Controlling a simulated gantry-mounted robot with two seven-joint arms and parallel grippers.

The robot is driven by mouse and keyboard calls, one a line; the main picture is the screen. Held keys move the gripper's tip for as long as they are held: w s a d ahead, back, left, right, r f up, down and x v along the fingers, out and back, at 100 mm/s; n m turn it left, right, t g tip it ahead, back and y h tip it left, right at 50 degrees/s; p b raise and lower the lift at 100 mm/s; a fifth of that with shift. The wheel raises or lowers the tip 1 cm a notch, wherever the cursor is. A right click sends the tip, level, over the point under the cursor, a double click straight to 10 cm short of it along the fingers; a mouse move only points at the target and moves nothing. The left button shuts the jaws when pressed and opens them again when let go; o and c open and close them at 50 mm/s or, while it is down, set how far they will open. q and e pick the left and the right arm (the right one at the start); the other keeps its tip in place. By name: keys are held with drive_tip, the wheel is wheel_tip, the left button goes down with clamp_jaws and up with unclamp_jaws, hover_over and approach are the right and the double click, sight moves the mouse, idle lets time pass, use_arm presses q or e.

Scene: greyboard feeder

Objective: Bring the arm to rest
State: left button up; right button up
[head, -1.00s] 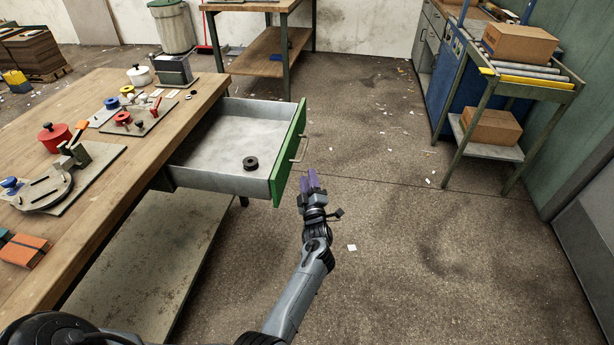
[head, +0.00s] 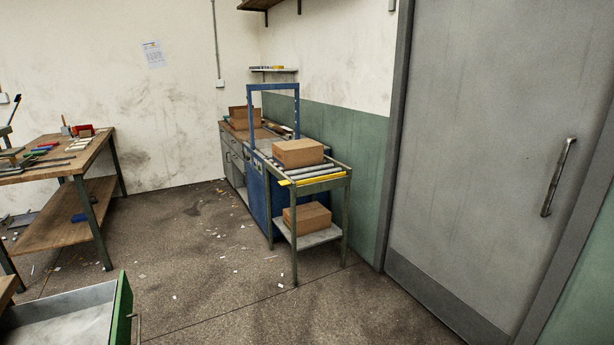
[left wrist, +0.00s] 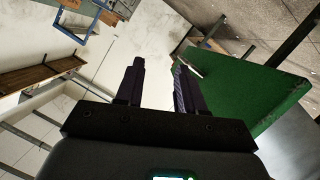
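My left gripper (left wrist: 160,72) shows in the left wrist view. Its two dark purple fingers stand apart with nothing seen between them, so it is open and empty. The green drawer front (left wrist: 250,88) is to the right of the fingers in that view, with a pale handle (left wrist: 191,67) close to the right finger. I cannot tell whether they touch. In the head view the pulled-out drawer (head: 65,318) is at the lower left, cut off by the frame. Neither gripper shows in the head view. My right gripper is in no view.
A roller cart (head: 346,215) with a cardboard box (head: 298,153) on top and another box (head: 307,218) below stands ahead, near a grey door (head: 490,150). A wooden workbench (head: 70,160) is at the left. The floor (head: 200,260) between is open, with small scraps.

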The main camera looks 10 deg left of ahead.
use_arm(q)
drive_tip(key=s+d+r+m+g+h+p, duration=0.2)
drive_tip(key=s+d+r+m+g+p, duration=0.15)
drive_tip(key=s+d, duration=0.55)
drive_tip(key=s+d+r+m+g+h+p, duration=0.35)
drive_tip(key=s+d+m, duration=0.2)
drive_tip(key=s, duration=0.55)
drive_tip(key=s+d+r+m+g+h+p, duration=0.2)
drive_tip(key=s+d+r+m+g+p, duration=0.15)
drive_tip(key=s+d, duration=0.55)
wheel_tip(320, 180, up, 36)
drive_tip(key=a+p, duration=0.1)
drive_tip(key=p, duration=3.6)
drive_tip(key=shift+a+t, duration=0.2)
drive_tip(key=shift+t, duration=0.15)
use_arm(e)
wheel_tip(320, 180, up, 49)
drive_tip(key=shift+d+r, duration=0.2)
use_arm(q)
drive_tip(key=shift+f+y, duration=0.1)
drive_tip(key=shift+y, duration=0.15)
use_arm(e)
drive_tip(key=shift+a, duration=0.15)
